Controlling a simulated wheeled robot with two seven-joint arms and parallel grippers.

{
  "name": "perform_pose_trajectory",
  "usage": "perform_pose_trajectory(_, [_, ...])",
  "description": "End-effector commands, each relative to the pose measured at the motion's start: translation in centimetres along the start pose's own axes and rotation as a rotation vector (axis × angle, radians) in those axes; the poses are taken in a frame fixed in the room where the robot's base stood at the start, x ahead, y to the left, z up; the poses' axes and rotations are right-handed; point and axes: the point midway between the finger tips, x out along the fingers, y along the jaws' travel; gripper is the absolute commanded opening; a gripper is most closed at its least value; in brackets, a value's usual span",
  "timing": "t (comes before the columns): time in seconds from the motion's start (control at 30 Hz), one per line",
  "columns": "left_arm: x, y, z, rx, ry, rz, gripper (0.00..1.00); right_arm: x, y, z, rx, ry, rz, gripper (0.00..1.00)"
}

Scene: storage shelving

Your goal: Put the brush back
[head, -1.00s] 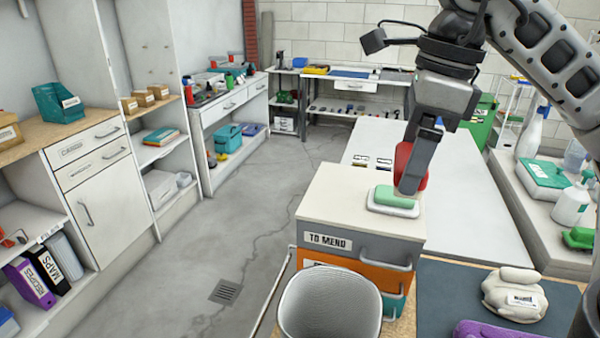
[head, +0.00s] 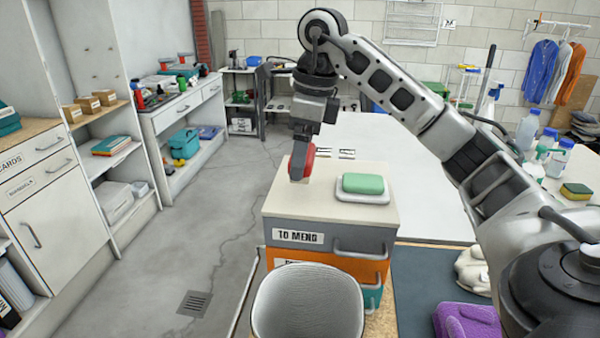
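My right gripper (head: 301,169) points down over the left part of the top of the drawer box labelled "TO MEND" (head: 292,236). It is shut on a rounded red thing (head: 309,159), which looks like the brush; the fingers partly hide it. I cannot tell whether it touches the box top. A green block (head: 363,183) lies on a white dish (head: 361,197) on the box top, to the right of the gripper and apart from it. My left gripper is not in view.
A purple item (head: 466,322) and a pale bundle (head: 472,270) lie on the dark mat at right. Bottles (head: 527,130) and a yellow-green sponge (head: 576,191) are further right. Shelving (head: 150,200) lines the left; the floor between is clear.

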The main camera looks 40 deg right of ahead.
Motion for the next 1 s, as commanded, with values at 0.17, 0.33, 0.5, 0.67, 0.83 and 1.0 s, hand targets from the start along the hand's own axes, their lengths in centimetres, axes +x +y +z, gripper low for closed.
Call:
perform_pose_trajectory(0.17, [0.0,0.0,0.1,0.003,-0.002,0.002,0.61,2.2,-0.6,0.1,0.001,0.006,0.003,0.62])
perform_pose_trajectory(0.33, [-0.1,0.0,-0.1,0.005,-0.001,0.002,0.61,3.9,-0.6,-0.1,-0.001,0.002,0.001,0.62])
perform_pose_trajectory(0.5, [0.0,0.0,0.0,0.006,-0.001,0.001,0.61,4.0,-0.6,-0.1,-0.001,0.000,0.000,0.62])
perform_pose_trajectory(0.67, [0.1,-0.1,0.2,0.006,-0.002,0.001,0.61,4.2,-0.6,-0.1,-0.001,0.001,0.000,0.62])
perform_pose_trajectory(0.83, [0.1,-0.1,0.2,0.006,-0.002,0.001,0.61,4.4,-0.6,-0.2,-0.001,0.000,0.001,1.00])
perform_pose_trajectory(1.0, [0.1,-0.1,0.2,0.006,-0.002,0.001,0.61,4.4,-0.6,-0.2,-0.001,0.000,0.001,1.00])
